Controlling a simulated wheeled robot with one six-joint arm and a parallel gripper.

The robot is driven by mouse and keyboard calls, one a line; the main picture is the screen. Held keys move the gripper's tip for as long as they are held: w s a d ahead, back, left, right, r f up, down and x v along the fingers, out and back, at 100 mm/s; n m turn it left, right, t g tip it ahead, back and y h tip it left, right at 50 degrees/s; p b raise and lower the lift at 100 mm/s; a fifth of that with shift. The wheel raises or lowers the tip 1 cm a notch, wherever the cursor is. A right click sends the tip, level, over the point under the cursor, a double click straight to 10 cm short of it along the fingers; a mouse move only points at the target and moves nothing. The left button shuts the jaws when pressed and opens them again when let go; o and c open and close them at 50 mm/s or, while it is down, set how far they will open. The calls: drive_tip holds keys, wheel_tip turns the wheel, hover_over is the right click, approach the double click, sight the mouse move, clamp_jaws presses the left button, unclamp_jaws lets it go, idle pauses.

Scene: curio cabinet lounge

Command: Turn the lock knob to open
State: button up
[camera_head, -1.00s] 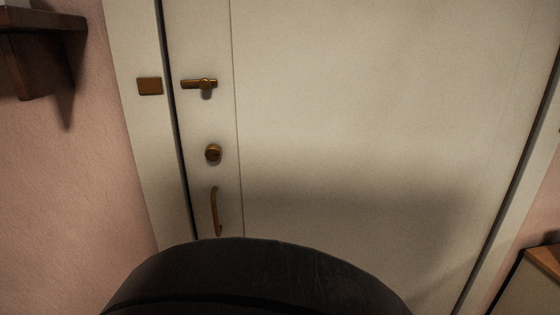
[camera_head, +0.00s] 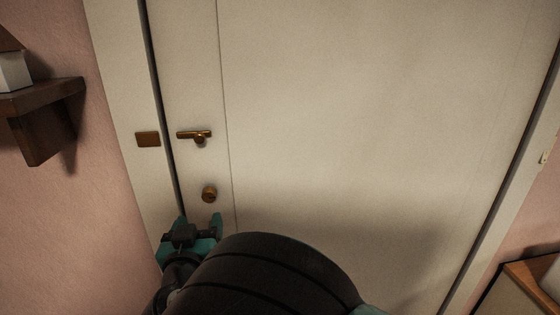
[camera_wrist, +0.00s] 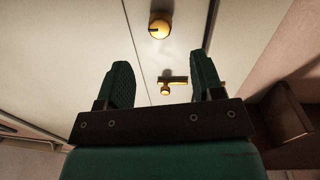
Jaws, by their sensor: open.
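The round brass lock knob (camera_head: 209,194) sits on the left edge of the closed white door, below a brass lever handle (camera_head: 195,135). In the wrist view the lock knob (camera_wrist: 160,26) is near the top centre, with a dark line across its face. The lever (camera_wrist: 172,83) shows there between the fingers, farther off. My gripper (camera_head: 198,222) is open and empty, just below the lock knob in the head view. Its two green fingers (camera_wrist: 161,68) do not appear to touch the knob. The distance to the door is hard to tell.
A brass plate (camera_head: 148,139) is on the door frame left of the lever. A dark wooden shelf (camera_head: 45,102) juts from the pink wall at left. A cabinet (camera_head: 520,288) stands at the lower right. The door panel (camera_head: 370,110) is bare.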

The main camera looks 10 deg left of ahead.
sight(208, 198)
drive_tip(key=w+p, duration=0.1)
drive_tip(key=w, duration=0.2)
drive_tip(key=w+a+p, duration=0.1)
drive_tip(key=w, duration=0.1)
drive_tip(key=w+p, duration=0.1)
drive_tip(key=w, duration=0.2)
drive_tip(key=shift+w+a, duration=0.2)
drive_tip(key=shift+w, duration=0.15)
drive_tip(key=c, duration=0.9)
